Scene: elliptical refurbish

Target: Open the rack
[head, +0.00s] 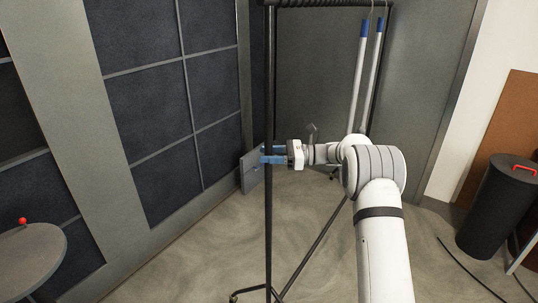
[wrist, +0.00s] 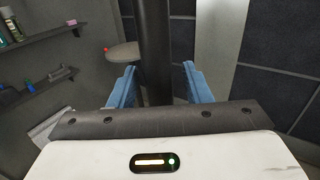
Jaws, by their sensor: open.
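The rack is a black metal frame with a tall upright post (head: 269,90), a top bar and splayed legs. My gripper (head: 268,154) is at the post at mid height, with its blue fingers pointing left. In the wrist view the dark post (wrist: 153,50) stands upright between the two open blue fingers (wrist: 158,85), with a gap on each side. Where the post meets the gripper's base is hidden, so contact there cannot be told.
Two white poles with blue ends (head: 362,32) hang at the rack's right. A round table (head: 30,255) with a small red ball stands at the lower left. A black bin (head: 495,210) with a red handle stands at the right. Wall shelves (wrist: 45,35) show in the wrist view.

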